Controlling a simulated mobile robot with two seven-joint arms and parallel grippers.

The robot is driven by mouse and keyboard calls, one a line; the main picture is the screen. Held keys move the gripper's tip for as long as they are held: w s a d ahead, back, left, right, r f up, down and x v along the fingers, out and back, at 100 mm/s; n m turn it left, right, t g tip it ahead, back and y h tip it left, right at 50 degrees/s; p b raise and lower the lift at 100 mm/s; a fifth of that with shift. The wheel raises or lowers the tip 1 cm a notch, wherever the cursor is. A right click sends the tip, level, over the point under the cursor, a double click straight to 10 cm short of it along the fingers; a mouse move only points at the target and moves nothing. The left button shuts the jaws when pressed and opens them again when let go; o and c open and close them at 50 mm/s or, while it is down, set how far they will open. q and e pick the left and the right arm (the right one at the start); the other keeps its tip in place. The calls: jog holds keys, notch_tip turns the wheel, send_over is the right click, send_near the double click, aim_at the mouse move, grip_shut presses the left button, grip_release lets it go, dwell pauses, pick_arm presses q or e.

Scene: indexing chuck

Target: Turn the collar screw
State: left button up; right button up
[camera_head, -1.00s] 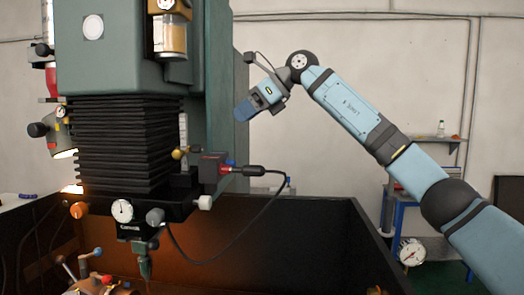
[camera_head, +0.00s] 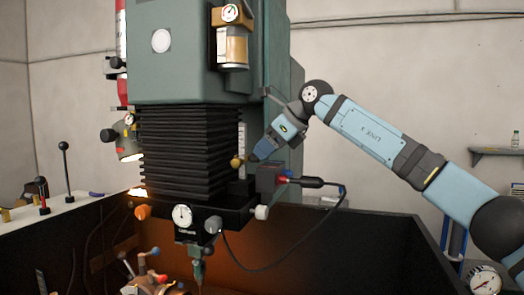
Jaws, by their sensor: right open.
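My right gripper (camera_head: 254,157) is raised beside the machine's black bellows, pointing down and left, close to a small brass knob (camera_head: 237,162) and the sensor box with its cable. I cannot tell from this view whether it touches anything. Its fingers are small and dark blue, and nothing shows between them. The copper-coloured chuck (camera_head: 150,287) with ball-ended levers is low in the picture, partly cut off by the bottom edge, below the spindle tip (camera_head: 198,270). I cannot make out a collar screw. My left gripper is not in view.
The green machine head (camera_head: 185,70) with black bellows (camera_head: 185,150) fills the middle. A black cable (camera_head: 330,215) loops from the sensor box (camera_head: 268,178). Dark enclosure walls (camera_head: 370,250) surround the chuck. A lamp (camera_head: 128,140) hangs at the left.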

jog(key=shift+x, duration=1.15)
grip_shut()
jog(key=p, duration=0.1)
jog(key=g+p, duration=0.1)
jog(key=p, duration=0.1)
jog(key=shift+w+d+r+m+y, duration=0.15)
jog(key=shift+r+m+y, duration=0.15)
jog(key=shift+r+m, duration=0.1)
jog(key=shift+f+g+p, duration=0.3)
jog(key=shift+g+p, duration=0.2)
jog(key=shift+p, duration=0.05)
grip_release()
